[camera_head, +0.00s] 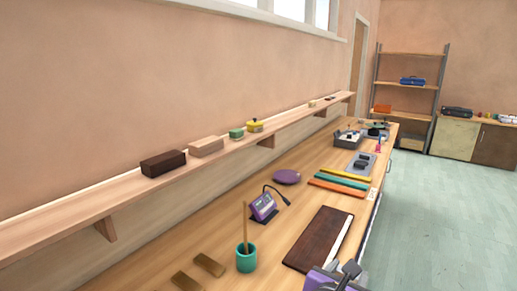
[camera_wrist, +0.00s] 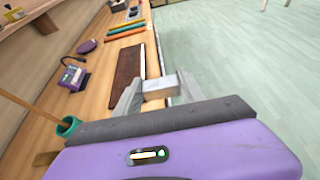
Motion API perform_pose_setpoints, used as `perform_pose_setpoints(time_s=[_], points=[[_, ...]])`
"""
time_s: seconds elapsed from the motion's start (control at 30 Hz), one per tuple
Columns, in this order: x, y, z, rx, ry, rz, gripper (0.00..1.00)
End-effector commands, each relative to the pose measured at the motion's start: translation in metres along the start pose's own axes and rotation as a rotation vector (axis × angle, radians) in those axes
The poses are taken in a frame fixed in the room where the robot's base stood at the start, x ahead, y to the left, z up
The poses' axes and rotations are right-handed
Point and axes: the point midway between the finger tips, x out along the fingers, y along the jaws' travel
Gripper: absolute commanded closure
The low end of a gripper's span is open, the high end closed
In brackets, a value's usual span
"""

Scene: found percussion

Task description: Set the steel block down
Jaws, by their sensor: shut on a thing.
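The steel block (camera_wrist: 160,87) is a small pale grey block between the two fingers of my gripper (camera_wrist: 158,95) in the wrist view. My gripper is shut on it. In that view the block appears over the bench's front edge, beside the near end of a dark brown board (camera_wrist: 126,78). I cannot tell its height above the bench. In the head view my purple gripper (camera_head: 345,272) shows at the bottom, just in front of the same board (camera_head: 318,238); I cannot make out the block there.
A teal cup (camera_head: 246,258) with a stick, wooden pieces (camera_head: 209,265) and a purple device (camera_head: 264,208) stand left of the board. Coloured bars (camera_head: 340,182) lie farther back. A wall shelf (camera_head: 110,198) holds several blocks. Bare bench lies between device and board.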

Motion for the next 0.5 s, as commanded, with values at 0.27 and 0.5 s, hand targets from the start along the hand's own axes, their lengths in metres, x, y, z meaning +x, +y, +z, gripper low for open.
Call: perform_pose_setpoints(time_s=[0.27, 0.5], points=[[0.010, 0.001, -0.040, -0.036, 0.001, 0.074, 1.00], [0.019, -0.003, -0.096, -0.081, 0.005, 0.176, 1.00]])
